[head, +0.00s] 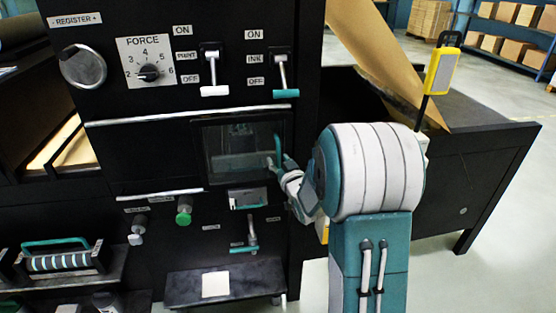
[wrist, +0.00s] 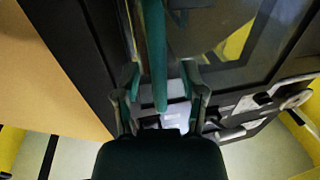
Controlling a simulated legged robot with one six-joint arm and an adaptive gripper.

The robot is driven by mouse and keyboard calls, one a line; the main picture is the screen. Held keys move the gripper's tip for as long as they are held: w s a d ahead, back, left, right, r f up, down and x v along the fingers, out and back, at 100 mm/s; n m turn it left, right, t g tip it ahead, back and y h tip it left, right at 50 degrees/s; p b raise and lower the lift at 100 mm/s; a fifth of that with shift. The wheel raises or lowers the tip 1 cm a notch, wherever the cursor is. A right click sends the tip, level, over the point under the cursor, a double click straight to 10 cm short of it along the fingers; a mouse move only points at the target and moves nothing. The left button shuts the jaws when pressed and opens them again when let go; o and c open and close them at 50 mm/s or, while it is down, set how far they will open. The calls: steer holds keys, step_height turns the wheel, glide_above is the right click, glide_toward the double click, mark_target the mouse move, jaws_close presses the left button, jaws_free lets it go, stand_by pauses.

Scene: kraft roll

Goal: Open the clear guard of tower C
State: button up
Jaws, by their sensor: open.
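The clear guard (head: 232,152) is a dark see-through panel in the black machine front, and it looks closed. Its teal upright handle (head: 278,146) is at the panel's right edge. My gripper (head: 272,163) is at the lower part of this handle. In the wrist view the handle (wrist: 154,55) runs between the two fingers of my open gripper (wrist: 160,78), with gaps on both sides. The clear panel (wrist: 225,35) lies just beyond, to the right. I cannot read a tower letter in either view.
Above the guard are two toggle levers, one white (head: 214,90) and one teal (head: 286,93), and a force dial (head: 148,72). Below are a green knob (head: 184,215) and a teal-ended lever (head: 250,247). A brown paper web (head: 375,55) slants down at right.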

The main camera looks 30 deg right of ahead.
steer(key=shift+w, duration=0.35)
jaws_close()
steer(key=w+a, duration=0.3)
steer(key=a, duration=0.9)
steer(key=w+a, duration=0.4)
steer(key=a, duration=0.9)
steer(key=shift+w+a, duration=0.15)
steer(key=shift+a, duration=0.05)
jaws_free()
